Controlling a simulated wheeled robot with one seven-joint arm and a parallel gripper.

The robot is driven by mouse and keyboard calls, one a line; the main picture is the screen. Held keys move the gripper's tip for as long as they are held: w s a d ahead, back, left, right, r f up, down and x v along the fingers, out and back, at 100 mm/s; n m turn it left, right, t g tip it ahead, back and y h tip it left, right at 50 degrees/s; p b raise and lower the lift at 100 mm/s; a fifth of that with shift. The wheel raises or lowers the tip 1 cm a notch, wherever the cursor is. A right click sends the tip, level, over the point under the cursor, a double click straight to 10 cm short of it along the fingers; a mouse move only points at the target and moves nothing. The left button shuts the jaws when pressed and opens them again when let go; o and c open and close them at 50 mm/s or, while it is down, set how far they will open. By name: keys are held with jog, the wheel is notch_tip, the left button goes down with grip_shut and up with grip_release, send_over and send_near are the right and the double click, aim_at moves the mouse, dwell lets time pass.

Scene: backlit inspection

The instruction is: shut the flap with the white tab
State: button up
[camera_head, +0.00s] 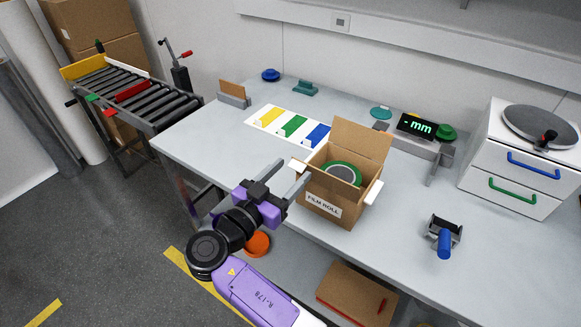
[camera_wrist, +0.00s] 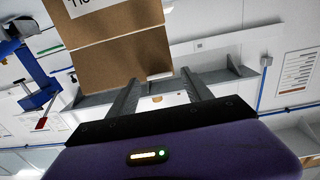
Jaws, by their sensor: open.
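An open cardboard box (camera_head: 322,207) labelled FILM ROLL stands at the table's front edge with a green-rimmed roll (camera_head: 343,174) inside. Its back flap (camera_head: 361,146) stands up. A white tab (camera_head: 299,166) shows at its left side and another white piece (camera_head: 373,192) at its right; I cannot tell which flap the task means. My gripper (camera_head: 293,169) is open and empty at the box's left side, its fingertips close to the left tab. Contact is unclear. In the wrist view the box (camera_wrist: 115,58) lies ahead of the fingers (camera_wrist: 160,88), with a small white piece (camera_wrist: 160,76) between them.
The table (camera_head: 215,140) is clear left of the box. A colour-marked sheet (camera_head: 290,127) lies behind it. A tape dispenser (camera_head: 443,237) and a white drawer unit (camera_head: 520,165) stand to the right. A brown box (camera_head: 355,295) lies below the table. A roller conveyor (camera_head: 132,92) stands far left.

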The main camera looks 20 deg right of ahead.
jog(key=shift+w+d, duration=0.3)
jog(key=shift+d, duration=0.15)
jog(key=shift+c, duration=0.2)
grip_shut()
dwell(1.0)
